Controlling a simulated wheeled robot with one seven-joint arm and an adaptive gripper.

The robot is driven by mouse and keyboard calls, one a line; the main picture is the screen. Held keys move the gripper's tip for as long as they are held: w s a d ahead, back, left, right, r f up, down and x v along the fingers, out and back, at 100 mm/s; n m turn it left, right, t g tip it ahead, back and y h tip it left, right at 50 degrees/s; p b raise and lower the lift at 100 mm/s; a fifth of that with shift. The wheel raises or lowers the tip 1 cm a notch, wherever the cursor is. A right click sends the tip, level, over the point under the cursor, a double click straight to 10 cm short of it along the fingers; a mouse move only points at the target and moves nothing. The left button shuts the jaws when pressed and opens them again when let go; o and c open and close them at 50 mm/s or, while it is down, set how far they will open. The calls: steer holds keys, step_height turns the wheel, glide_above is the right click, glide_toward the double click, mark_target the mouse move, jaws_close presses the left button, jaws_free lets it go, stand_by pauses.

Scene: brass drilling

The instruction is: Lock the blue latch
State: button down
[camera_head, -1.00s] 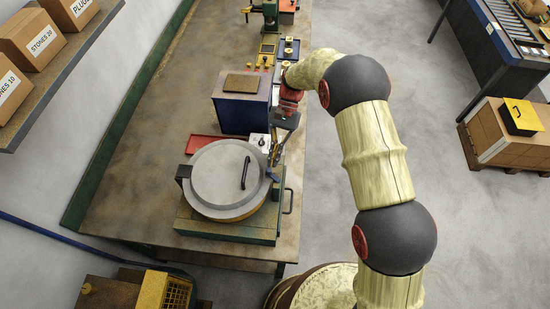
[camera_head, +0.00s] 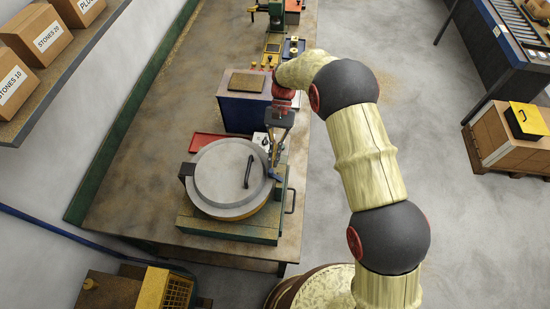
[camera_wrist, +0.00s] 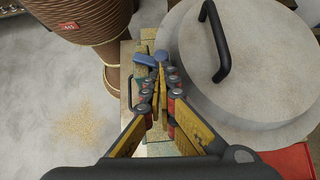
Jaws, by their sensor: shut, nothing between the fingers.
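The blue latch (camera_head: 274,174) is at the right rim of a round vessel with a grey lid (camera_head: 226,178). In the wrist view, a blue part of the latch (camera_wrist: 144,59) shows just beyond my fingertips, beside the lid's rim. My gripper (camera_head: 273,160) points down from above at the latch side of the lid. In the wrist view my gripper (camera_wrist: 160,78) has its fingers together with nothing between them. The tips are close to the latch; I cannot tell whether they touch it. The fingertips hide part of the latch.
The lid has a black handle (camera_head: 247,172). The vessel stands on a green base (camera_head: 230,232) on the workbench (camera_head: 130,190). A blue box (camera_head: 245,108) and a red tray (camera_head: 207,142) are behind it. The left of the bench is clear.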

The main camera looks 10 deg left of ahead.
steer(key=shift+s+a+n+h, duration=0.2)
steer(key=shift+a+n+h, duration=0.15)
steer(key=shift+n+h, duration=0.25)
stand_by(3.9)
stand_by(0.6)
steer(key=v, duration=1.2)
